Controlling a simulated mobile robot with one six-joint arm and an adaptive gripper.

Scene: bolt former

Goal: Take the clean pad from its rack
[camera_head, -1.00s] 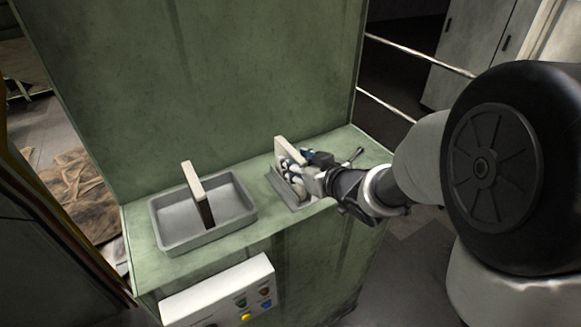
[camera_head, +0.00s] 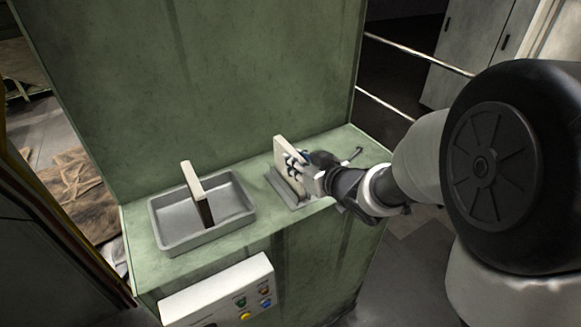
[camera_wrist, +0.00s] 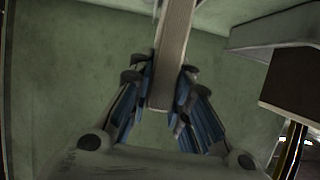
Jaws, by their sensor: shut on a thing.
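The clean pad (camera_head: 287,154) is a pale upright slab at its small grey rack (camera_head: 284,188), on the right part of the green ledge. My gripper (camera_head: 294,168) is at the pad from the right and is shut on it. In the wrist view the two fingers of my gripper (camera_wrist: 160,92) press on both sides of the pad (camera_wrist: 174,50), near its end. The head view does not clearly show whether the pad's lower edge still sits in the rack.
A grey tray (camera_head: 157,226) stands left on the ledge (camera_head: 258,214), with another pale-topped, dark-sided pad (camera_head: 194,182) upright in it. A green wall (camera_head: 215,75) rises behind. A button panel (camera_head: 215,292) is on the front.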

